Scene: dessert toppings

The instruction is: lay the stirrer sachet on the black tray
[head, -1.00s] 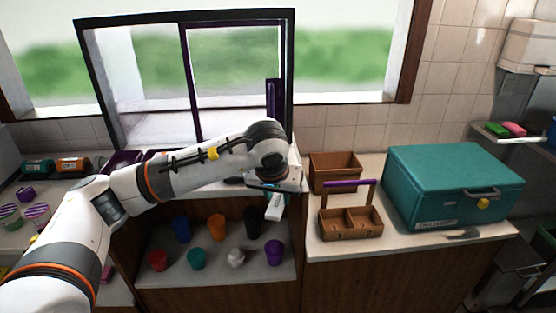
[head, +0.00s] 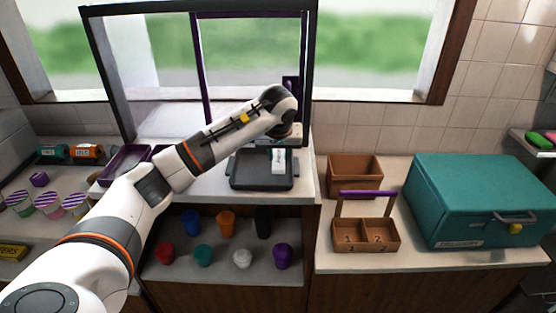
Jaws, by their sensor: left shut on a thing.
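The stirrer sachet (head: 279,160), a small white packet with dark print, hangs upright from my left gripper (head: 280,146). My left gripper is shut on it; the fingertips are small and partly hidden by the wrist. The black tray (head: 262,184) lies on the counter below the sliding window. The sachet overlaps the tray's back right part in the head view; I cannot tell whether it touches the tray. My right gripper is not in view.
A purple tray (head: 123,166) lies left of the black tray, partly behind my arm. A brown box (head: 354,176), a two-part caddy (head: 366,235) and a teal case (head: 470,190) stand right. Several coloured cups fill the shelf below.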

